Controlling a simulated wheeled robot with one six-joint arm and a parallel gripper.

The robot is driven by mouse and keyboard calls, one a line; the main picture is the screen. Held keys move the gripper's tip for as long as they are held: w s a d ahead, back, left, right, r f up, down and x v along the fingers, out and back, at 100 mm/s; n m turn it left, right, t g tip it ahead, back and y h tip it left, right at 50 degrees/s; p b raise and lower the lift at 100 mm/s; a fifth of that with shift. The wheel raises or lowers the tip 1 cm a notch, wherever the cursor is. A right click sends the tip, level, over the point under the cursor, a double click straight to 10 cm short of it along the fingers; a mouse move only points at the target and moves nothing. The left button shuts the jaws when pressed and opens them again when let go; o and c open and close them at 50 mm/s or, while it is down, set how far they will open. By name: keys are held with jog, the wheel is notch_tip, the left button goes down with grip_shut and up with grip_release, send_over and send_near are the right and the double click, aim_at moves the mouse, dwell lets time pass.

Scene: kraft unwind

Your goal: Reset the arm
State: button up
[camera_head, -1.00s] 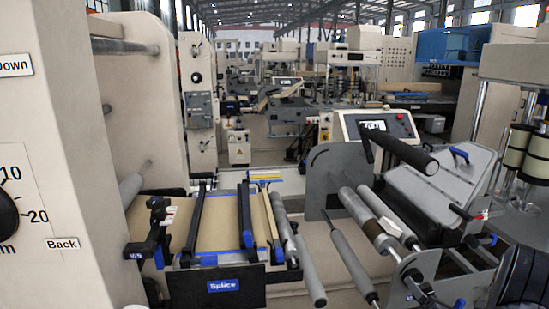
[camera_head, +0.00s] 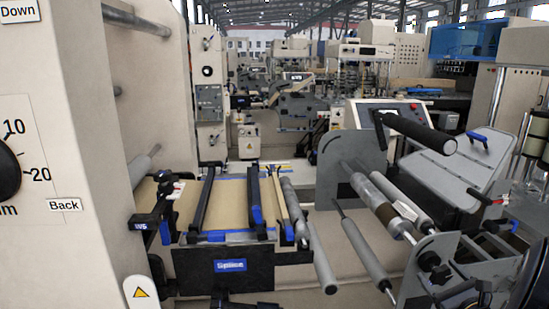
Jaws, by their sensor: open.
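My gripper is not clearly visible in the head view. A dark shape (camera_head: 240,302) cuts into the bottom edge below the splice table, and I cannot tell whether it is part of my arm. The splice table (camera_head: 222,268) has a black front with a blue "Splice" label. Tan kraft web (camera_head: 232,203) lies across it under dark bars with blue ends (camera_head: 257,214).
A large beige machine panel (camera_head: 60,120) with a dial stands close at left. A grey roller stand with rollers (camera_head: 385,205) and a black-handled bar (camera_head: 420,133) stands at right. A control screen (camera_head: 380,116) is behind it. A beige part with a warning triangle (camera_head: 141,291) is at lower left.

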jog(key=n+b, duration=0.1)
jog(key=n, duration=0.2)
jog(key=shift+f, duration=0.15)
jog(key=s, duration=0.2)
jog(key=s+p, duration=0.1)
jog(key=shift+s+d+r, duration=0.2)
jog(key=shift+r, duration=0.05)
jog(key=shift+s+f, duration=0.1)
jog(key=shift+s, duration=0.6)
jog(key=shift+a, duration=0.15)
